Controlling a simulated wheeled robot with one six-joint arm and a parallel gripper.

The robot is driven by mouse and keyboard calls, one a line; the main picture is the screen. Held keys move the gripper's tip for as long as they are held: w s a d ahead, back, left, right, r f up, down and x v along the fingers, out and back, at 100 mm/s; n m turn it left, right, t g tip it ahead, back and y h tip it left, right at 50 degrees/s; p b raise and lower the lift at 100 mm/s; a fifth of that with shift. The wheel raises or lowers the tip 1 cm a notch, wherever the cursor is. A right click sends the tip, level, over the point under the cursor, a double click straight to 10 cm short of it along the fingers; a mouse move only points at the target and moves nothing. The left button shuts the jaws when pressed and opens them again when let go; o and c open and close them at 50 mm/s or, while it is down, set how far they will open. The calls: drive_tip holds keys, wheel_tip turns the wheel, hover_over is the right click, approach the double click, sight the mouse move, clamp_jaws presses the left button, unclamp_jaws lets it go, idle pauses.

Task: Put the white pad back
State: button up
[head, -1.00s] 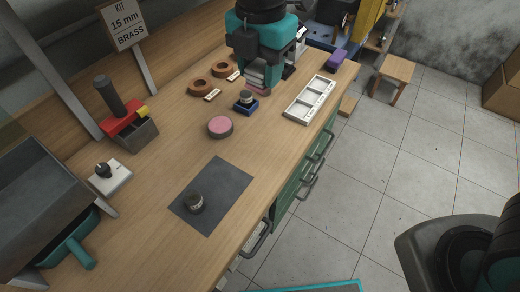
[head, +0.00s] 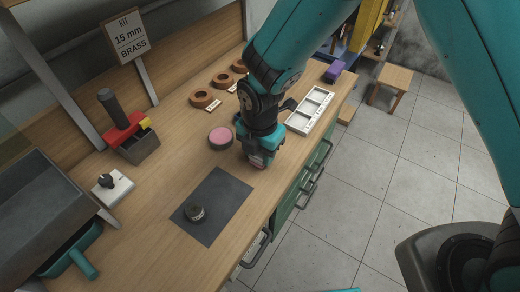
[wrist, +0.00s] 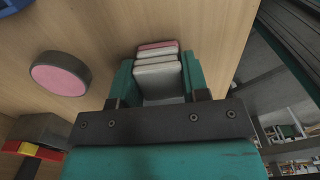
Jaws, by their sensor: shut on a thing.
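My gripper (wrist: 158,82) is shut on the white pad (wrist: 158,70). The pad shows between the teal fingers in the wrist view as pale layered slabs with a pink layer at the far end. In the head view my gripper (head: 260,158) points down near the front edge of the bench, right of a round pink-topped disc (head: 220,137). A small pinkish end of the held pad (head: 258,166) shows below the fingers. I cannot tell whether it touches the bench. The disc also shows at left in the wrist view (wrist: 60,74).
A white compartment tray (head: 310,110) lies right of my arm, and a purple block (head: 334,71) lies beyond it. A dark mat (head: 225,187) with a small jar (head: 195,212) lies nearer. Brown rings (head: 205,98) stand at the back. Bare wood surrounds the disc.

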drive_tip(key=shift+f, duration=0.25)
drive_tip(key=o, duration=0.9)
wheel_tip(320, 180, up, 12)
drive_tip(key=b, duration=0.2)
drive_tip(key=s+d+r+m+y, duration=0.1)
drive_tip(key=s+d+r+m, duration=0.2)
drive_tip(key=s+m, duration=0.2)
drive_tip(key=s+d+r+m+y, duration=0.1)
drive_tip(key=s+d+r+m, duration=0.3)
drive_tip(key=m, duration=0.5)
drive_tip(key=s+d+r+m+y, duration=0.2)
drive_tip(key=s+d+r+m, duration=0.2)
drive_tip(key=s+m, duration=0.3)
drive_tip(key=shift+s+d+r, duration=0.2)
drive_tip(key=shift+r, duration=0.05)
